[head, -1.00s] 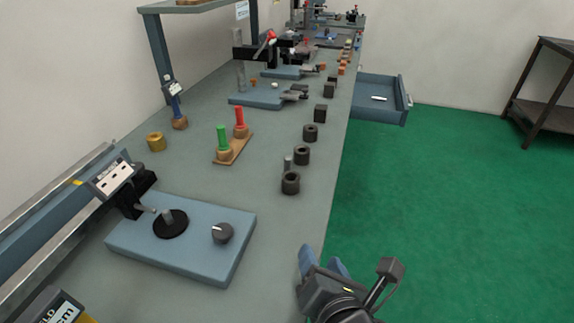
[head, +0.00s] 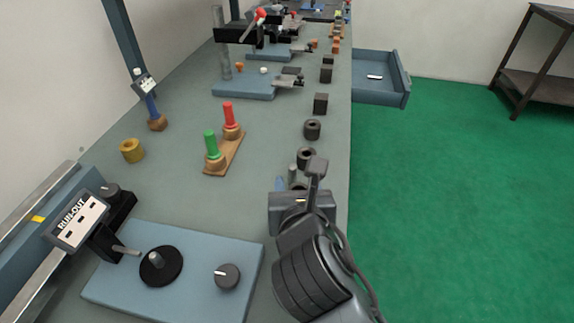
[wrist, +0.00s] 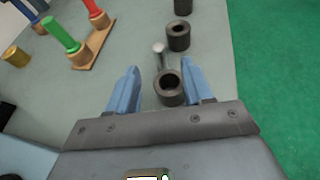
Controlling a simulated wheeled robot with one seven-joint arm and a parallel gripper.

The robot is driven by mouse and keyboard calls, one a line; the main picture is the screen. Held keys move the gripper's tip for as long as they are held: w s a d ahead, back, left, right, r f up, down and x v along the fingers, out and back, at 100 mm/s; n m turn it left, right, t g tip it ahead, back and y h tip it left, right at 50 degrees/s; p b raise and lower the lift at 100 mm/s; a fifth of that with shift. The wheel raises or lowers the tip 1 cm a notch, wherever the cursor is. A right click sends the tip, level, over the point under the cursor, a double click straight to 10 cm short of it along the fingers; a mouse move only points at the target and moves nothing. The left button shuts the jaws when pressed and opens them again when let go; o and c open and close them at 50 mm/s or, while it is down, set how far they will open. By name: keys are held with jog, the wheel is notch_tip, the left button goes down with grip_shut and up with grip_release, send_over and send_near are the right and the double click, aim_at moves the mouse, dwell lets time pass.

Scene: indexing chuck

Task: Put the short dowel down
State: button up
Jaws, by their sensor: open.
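My gripper (head: 294,187) is open and empty above the bench's right side. In the wrist view its blue fingers (wrist: 160,75) lie either side of the nearest collar and the dowel, touching neither as far as I can tell. In the head view my gripper mostly hides that collar.
More dark collars (head: 312,129) and blocks (head: 320,103) line the bench's right edge. A wooden stand (head: 232,158) holds a green and a red peg. A blue plate (head: 200,297) with a knob and black disc lies front left. An open drawer (head: 400,97) juts out right.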

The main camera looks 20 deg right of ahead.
aim_at(293, 171)
jog(key=x, duration=0.7)
jog(key=shift+s+a, duration=0.1)
grip_shut()
dwell(0.3)
jog(key=shift+r, duration=0.1)
